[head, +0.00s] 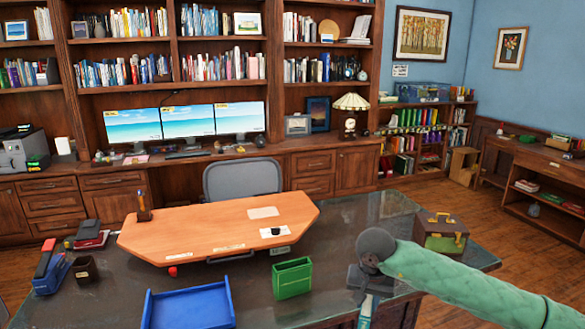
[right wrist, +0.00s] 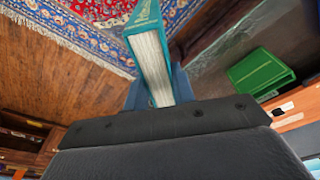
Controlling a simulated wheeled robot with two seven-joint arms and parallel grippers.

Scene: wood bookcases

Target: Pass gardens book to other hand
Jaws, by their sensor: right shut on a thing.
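The gardens book, with a teal cover and pale page edges, is in my right gripper and shows in the right wrist view (right wrist: 152,62). My right gripper (right wrist: 157,92) is shut on it, with one finger on each side of the book. In the head view, my right gripper (head: 362,282) is at the front edge of the dark desk, and a narrow teal part of the book (head: 368,309) shows below it. The cover's title cannot be read. My left gripper is not in view.
A green holder (head: 291,279) and a blue tray (head: 190,308) stand on the glossy desk (head: 330,262), left of my right gripper. A brown box (head: 440,236) stands on its right. A wooden board (head: 215,228) lies behind.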

